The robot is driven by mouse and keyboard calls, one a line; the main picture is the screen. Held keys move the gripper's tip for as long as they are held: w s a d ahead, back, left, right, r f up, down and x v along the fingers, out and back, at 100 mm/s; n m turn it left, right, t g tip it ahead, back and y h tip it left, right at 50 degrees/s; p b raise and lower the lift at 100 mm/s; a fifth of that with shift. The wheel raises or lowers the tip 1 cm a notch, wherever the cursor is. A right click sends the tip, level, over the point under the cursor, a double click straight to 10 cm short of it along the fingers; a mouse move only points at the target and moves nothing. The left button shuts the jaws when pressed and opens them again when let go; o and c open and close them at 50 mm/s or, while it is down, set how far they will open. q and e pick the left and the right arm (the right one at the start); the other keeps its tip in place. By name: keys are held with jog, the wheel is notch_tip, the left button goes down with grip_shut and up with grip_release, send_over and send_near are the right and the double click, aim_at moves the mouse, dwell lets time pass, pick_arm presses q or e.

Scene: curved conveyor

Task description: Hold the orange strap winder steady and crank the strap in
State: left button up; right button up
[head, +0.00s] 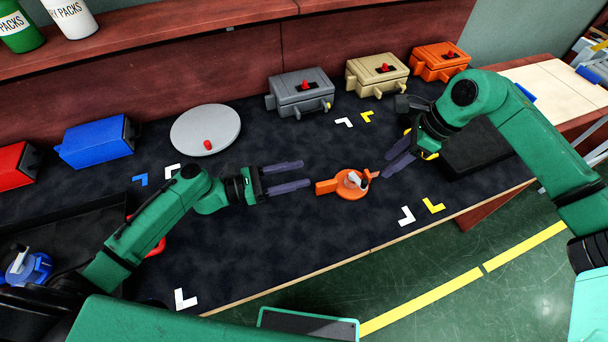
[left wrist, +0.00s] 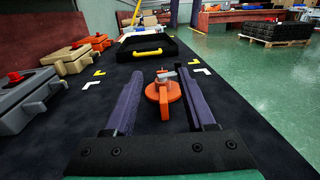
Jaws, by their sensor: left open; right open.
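The orange strap winder (head: 345,189) lies on the dark mat near the middle of the head view. It has a round body, a flat arm pointing left and a pale grey crank on top. It also shows in the left wrist view (left wrist: 160,94), ahead between the two fingers. My left gripper (head: 302,174) is open and empty, its fingers pointing right, a short gap left of the winder's flat arm. My right gripper (head: 388,162) is open to the right of the winder, its fingers pointing toward the crank side. I cannot tell whether a right fingertip touches the winder.
Grey (head: 301,94), tan (head: 377,79) and orange (head: 440,62) boxes stand along the back. A grey disc (head: 205,130) with a red knob lies behind my left arm. A black case (head: 480,150) lies by my right gripper. The table's front edge (head: 400,233) is close.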

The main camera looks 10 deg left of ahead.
pick_arm(q)
send_near(322, 184)
jog(key=x, duration=0.2)
jog(key=shift+w+d+f, duration=0.2)
jog(key=shift+d+f, duration=0.05)
jog(key=x, duration=0.7)
jog(key=shift+w+d+r, duration=0.1)
jog(key=shift+d+r, duration=0.05)
jog(key=shift+d, duration=0.1)
grip_shut()
dwell(1.7)
